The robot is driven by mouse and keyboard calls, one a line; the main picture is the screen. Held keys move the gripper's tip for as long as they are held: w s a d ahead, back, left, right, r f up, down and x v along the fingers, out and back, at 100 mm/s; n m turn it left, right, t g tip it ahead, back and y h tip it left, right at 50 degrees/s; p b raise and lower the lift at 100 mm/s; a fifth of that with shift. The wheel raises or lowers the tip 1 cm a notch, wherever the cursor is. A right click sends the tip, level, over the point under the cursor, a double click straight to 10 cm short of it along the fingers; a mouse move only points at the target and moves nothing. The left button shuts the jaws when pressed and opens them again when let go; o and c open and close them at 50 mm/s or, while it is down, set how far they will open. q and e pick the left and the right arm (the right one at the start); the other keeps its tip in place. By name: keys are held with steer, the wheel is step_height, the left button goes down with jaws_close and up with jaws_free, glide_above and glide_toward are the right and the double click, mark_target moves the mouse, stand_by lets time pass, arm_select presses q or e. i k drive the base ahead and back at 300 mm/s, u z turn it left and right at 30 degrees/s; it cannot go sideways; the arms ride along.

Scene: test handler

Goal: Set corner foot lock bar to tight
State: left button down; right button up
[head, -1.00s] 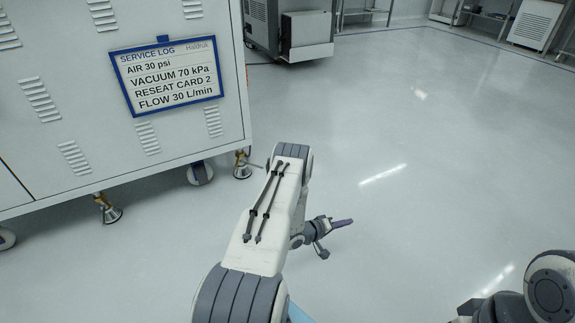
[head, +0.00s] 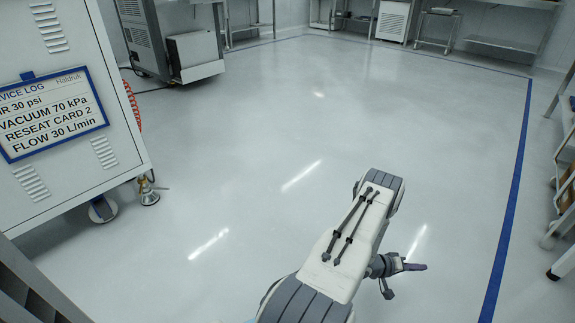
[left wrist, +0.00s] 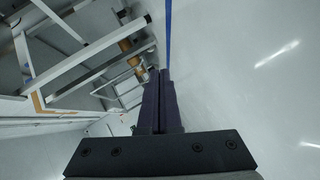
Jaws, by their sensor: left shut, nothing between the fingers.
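The corner foot (head: 149,192) of the white cabinet stands on the floor at the left of the head view, with a brass-coloured part above a round metal base. A lock bar cannot be made out clearly there at this size. My left gripper (head: 415,267) is in the lower right of the head view, far from the foot, over open floor. Its fingers are shut and empty; they also show in the left wrist view (left wrist: 163,90), pointing toward floor and racks. My right gripper is not in view.
The white cabinet (head: 80,170) with a service log sign (head: 50,113) fills the left side, with a caster (head: 102,209) beneath. A red coiled hose (head: 131,105) hangs behind it. Shelving (head: 564,180) stands at the right edge past a blue floor line (head: 507,200). The middle floor is clear.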

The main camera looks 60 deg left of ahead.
mark_target(143, 182)
steer(key=u, duration=0.05)
steer(key=k, duration=1.4)
steer(key=u, duration=1.95)
steer(key=i, duration=1)
steer(key=z, duration=0.05)
